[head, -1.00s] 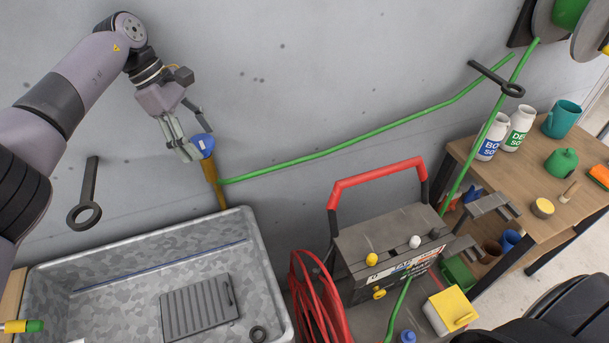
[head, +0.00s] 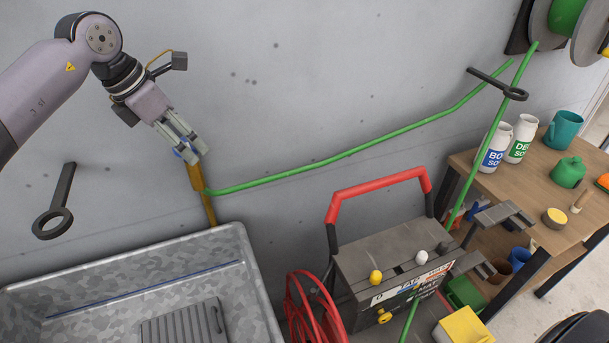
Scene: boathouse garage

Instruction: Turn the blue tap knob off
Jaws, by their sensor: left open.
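The blue tap knob (head: 179,154) is at the top of a brass tap (head: 196,180) on the wall above the sink. Only a small blue part of the knob shows; my gripper hides the rest. My left gripper (head: 192,157) is at the knob, its fingers open and pointing down at it. I cannot tell whether the fingers touch the knob. A green hose (head: 300,174) runs from the tap to the right along the wall. My right gripper is not in view.
The galvanised sink (head: 245,285) lies below the tap. A grey pressure washer (head: 385,250) with a red handle stands to its right. A dark wall hook (head: 54,215) is left of the tap. A wooden bench (head: 520,195) with bottles is far right.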

